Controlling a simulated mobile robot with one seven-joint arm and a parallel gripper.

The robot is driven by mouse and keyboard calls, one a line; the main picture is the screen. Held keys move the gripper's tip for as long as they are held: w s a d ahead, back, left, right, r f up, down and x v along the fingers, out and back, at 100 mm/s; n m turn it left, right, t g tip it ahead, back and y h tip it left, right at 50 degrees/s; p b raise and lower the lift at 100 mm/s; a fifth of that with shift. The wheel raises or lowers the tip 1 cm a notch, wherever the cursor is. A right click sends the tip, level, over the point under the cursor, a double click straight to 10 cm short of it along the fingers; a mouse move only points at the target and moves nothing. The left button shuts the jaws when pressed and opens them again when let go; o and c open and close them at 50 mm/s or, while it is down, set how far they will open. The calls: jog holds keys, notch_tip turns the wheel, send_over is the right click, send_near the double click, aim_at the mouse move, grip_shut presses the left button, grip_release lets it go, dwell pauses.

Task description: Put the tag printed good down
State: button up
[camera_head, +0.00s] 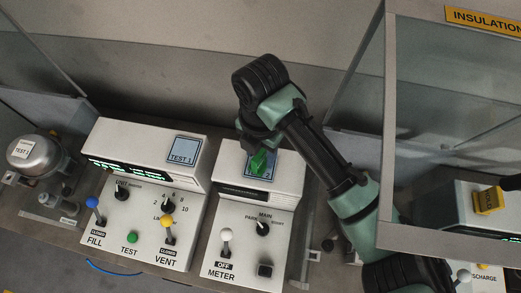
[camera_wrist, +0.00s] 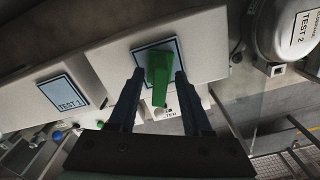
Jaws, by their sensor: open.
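A green tag (camera_head: 259,162) is at the blue-framed pad (camera_head: 270,172) on top of the METER box. In the wrist view the green tag (camera_wrist: 158,72) shows between the two dark fingers of my gripper (camera_wrist: 158,78), over the blue-framed pad (camera_wrist: 142,50). The fingers are apart, with a gap visible on both sides of the tag. No print can be read on the tag. In the head view my gripper (camera_head: 262,148) is just above the pad, its fingers mostly hidden. I cannot tell whether the tag rests fully on the pad.
A second box with a TEST 1 pad (camera_head: 183,149) and several levers stands to the left. A compressor (camera_head: 35,152) labelled TEST 1 stands at far left.

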notch_tip(320, 180, up, 8)
jog(key=shift+f+b, duration=0.1)
jog(key=shift+b, duration=0.6)
jog(key=w+a+r+m+t+y, duration=0.3)
jog(key=w+a+r+t, duration=0.2)
jog(key=w+a+r, duration=0.3)
jog(key=w+a+r+m+t+y, duration=0.1)
jog(key=a+r+m+t+y, duration=0.2)
jog(key=r, duration=0.5)
jog(key=w+a+r+m+t+y, duration=0.1)
jog(key=w+a+r+m+t, duration=0.2)
jog(key=r, duration=0.5)
notch_tip(320, 180, up, 25)
jog(key=m+t+h, duration=0.7)
jog(key=m+t, duration=0.9)
jog(key=m, duration=0.4)
send_over(260, 153)
jog(key=s, duration=0.2)
jog(key=shift+d+f, duration=0.1)
jog(key=shift+f, duration=0.05)
